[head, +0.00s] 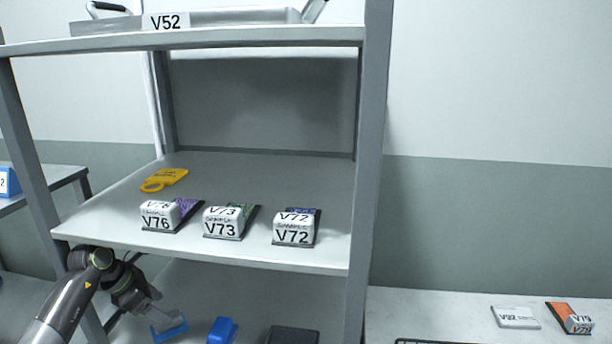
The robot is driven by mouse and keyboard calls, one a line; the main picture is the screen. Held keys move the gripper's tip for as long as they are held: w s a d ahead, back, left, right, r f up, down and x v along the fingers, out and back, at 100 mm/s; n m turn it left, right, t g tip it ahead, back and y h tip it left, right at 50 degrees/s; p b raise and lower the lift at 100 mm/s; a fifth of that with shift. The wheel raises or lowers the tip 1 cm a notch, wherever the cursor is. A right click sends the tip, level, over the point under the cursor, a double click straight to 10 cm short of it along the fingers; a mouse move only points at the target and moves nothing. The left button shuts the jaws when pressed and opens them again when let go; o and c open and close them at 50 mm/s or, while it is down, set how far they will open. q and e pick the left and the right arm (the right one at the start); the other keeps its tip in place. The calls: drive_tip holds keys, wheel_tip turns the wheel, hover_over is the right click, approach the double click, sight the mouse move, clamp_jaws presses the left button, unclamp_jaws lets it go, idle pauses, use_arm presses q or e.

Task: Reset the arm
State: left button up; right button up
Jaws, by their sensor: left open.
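My left arm comes in from the lower left, in front of the grey shelf rack's left post. My left gripper (168,320) is low, below the edge of the middle shelf (200,252). It is open. A blue item (171,331) shows right at its fingertips; I cannot tell whether they touch. My right gripper is not in view.
On the middle shelf stand white-labelled samples V76 (158,217), V73 (222,222) and V72 (293,229), with a yellow tag (165,180) behind. Another blue item (223,330) and a dark tray (292,335) lie below. Tray V52 (220,18) is above.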

use_arm(q)
drive_tip(key=s+d+r+n+t+h, duration=0.1)
drive_tip(key=d+r+n+t+h, duration=0.3)
drive_tip(key=d+t, duration=0.2)
drive_tip(key=s+d+r+n+t+h, duration=0.1)
drive_tip(key=d+r+n+t+h, duration=0.3)
drive_tip(key=d, duration=0.3)
drive_tip(key=s+a+f+n+t+y, duration=0.1)
drive_tip(key=s+a+n+t+y, duration=0.3)
drive_tip(key=n+y, duration=0.6)
drive_tip(key=s+a+f+n+t+y, duration=0.15)
drive_tip(key=s+a+n+y, duration=0.35)
drive_tip(key=n, duration=0.9)
drive_tip(key=s+a+f+n+g+y, duration=0.4)
drive_tip(key=s+f+n+g, duration=0.2)
drive_tip(key=f+n, duration=0.15)
drive_tip(key=s+d+f+n+g+h, duration=0.25)
drive_tip(key=s+d+f+g, duration=0.2)
drive_tip(key=s, duration=0.55)
drive_tip(key=s+d+f+n+g+h, duration=0.25)
drive_tip(key=s+f+n+g, duration=0.2)
drive_tip(key=s, duration=0.55)
wheel_tip(320, 180, down, 26)
drive_tip(key=g, duration=0.2)
drive_tip(key=s+f+g, duration=0.1)
drive_tip(key=s+f, duration=1.4)
drive_tip(key=shift+s+d+f+h, duration=0.25)
drive_tip(key=shift+d+f+h, duration=0.05)
drive_tip(key=shift+d, duration=0.1)
